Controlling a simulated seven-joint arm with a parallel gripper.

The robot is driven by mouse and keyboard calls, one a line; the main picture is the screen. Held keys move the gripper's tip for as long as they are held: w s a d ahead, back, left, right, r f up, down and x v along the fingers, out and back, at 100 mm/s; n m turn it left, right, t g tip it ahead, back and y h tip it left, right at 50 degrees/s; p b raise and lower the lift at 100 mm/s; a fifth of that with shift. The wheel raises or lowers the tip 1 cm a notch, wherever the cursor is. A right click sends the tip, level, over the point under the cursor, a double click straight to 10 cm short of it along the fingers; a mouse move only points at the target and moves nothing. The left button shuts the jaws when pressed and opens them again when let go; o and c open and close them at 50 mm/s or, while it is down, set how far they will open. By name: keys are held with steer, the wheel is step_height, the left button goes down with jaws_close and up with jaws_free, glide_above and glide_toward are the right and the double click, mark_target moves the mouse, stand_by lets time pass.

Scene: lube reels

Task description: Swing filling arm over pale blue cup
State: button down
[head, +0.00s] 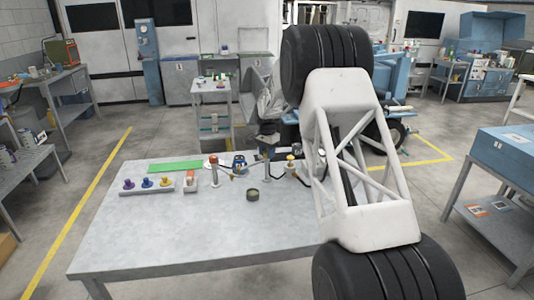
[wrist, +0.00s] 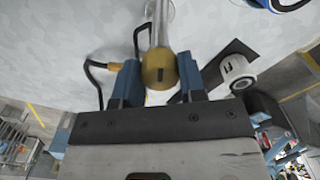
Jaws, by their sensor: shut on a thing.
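In the wrist view the two blue fingers of my gripper (wrist: 159,65) are closed on a brass knob (wrist: 158,72) at the end of a shiny metal rod (wrist: 157,22), which looks like the filling arm. The rod runs away from the knob toward the top of the picture. A blue-rimmed thing (wrist: 284,4) is cut off at the top right. In the head view a small blue item (head: 239,160) stands on the table; I cannot tell whether either is the pale blue cup.
The grey table (head: 200,230) is clear at the front. It carries a tray of coloured knobs (head: 147,185), a green mat (head: 175,167), a white post (head: 213,172) and a dark round tin (head: 252,195). A black hose (wrist: 95,75) curves left of the fingers.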

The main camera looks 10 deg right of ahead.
steer(key=m, duration=0.6)
steer(key=shift+m, duration=0.3)
steer(key=m, duration=0.5)
steer(key=shift+m, duration=0.4)
steer(key=c, duration=0.7)
jaws_free()
steer(key=shift+r, duration=0.1)
steer(key=shift+r, duration=3.85)
